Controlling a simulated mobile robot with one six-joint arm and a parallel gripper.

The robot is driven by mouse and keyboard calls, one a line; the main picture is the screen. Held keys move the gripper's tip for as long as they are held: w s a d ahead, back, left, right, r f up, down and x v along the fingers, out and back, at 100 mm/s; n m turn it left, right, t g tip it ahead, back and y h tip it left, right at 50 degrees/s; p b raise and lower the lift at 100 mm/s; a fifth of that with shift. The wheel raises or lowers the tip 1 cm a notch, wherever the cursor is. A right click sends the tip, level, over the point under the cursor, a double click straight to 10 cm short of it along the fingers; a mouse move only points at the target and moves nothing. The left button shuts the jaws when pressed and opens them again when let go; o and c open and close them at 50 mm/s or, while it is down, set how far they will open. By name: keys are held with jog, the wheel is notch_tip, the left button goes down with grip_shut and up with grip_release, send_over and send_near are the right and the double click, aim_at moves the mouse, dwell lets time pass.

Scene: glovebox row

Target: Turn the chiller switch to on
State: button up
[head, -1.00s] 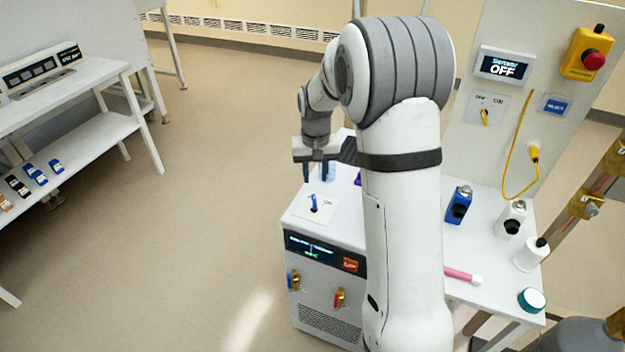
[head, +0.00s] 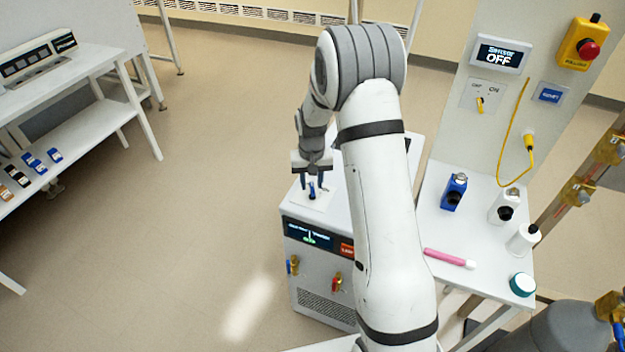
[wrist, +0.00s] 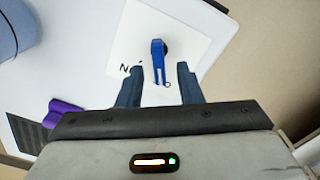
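The chiller (head: 322,270) is a white and dark-fronted box with a display on its upper front. In the wrist view my gripper (wrist: 160,80) is open, with one finger to each side of the lever's near end. Gaps show between lever and fingers. The label lettering is partly hidden by a finger.
On the right, a bench (head: 450,232) holds bottles and a pink tube. A panel (head: 497,125) behind it has a sensor screen reading OFF.

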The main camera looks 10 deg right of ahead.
grip_shut()
dwell(0.5)
jog(key=shift+d+f+m+b, duration=0.1)
jog(key=shift+m+b, duration=0.8)
jog(key=shift+m, duration=0.2)
jog(key=shift+s+d+m+b, duration=0.15)
jog(key=shift+m+b, duration=0.75)
jog(key=shift+m, duration=0.9)
grip_release()
